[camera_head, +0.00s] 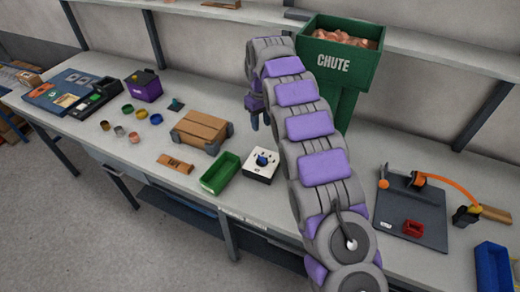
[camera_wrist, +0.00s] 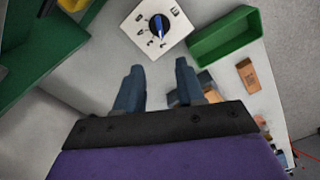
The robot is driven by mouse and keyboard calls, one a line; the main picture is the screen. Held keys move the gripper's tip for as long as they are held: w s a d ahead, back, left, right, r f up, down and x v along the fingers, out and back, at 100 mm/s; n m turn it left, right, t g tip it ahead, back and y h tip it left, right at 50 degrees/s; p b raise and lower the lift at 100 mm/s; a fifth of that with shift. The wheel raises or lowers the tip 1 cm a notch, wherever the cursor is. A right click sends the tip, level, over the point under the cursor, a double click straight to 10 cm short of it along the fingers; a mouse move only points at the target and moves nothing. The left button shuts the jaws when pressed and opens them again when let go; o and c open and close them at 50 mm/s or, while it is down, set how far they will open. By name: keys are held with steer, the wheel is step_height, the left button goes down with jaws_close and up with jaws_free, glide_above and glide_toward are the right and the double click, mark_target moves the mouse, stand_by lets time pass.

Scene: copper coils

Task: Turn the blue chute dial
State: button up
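The blue dial (camera_head: 262,160) sits on top of a white box (camera_head: 252,172) on the bench, between the small green tray and my arm. In the wrist view the dial (camera_wrist: 158,28) shows as a round blue knob with a white pointer line, with dark marks around it on the white face (camera_wrist: 133,32). My gripper (camera_head: 262,122) hangs above the bench behind the box in the head view. In the wrist view its two blue-grey fingers (camera_wrist: 159,72) are spread apart with nothing between them. The dial lies beyond the fingertips, not touched.
The green chute (camera_head: 333,72) stands behind my arm. A green tray (camera_head: 220,175) is left of the dial box, with a cardboard box (camera_head: 201,131) behind it. Coil rings (camera_head: 134,137) and a purple bin (camera_head: 146,86) lie further left. A dark board (camera_head: 411,215) is at right.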

mark_target(261, 157)
step_height(261, 157, down, 16)
steer(key=b, duration=0.3)
steer(key=shift+s+r, duration=0.1)
steer(key=shift+d+f, duration=0.15)
steer(key=shift+f, duration=0.45)
jaws_close()
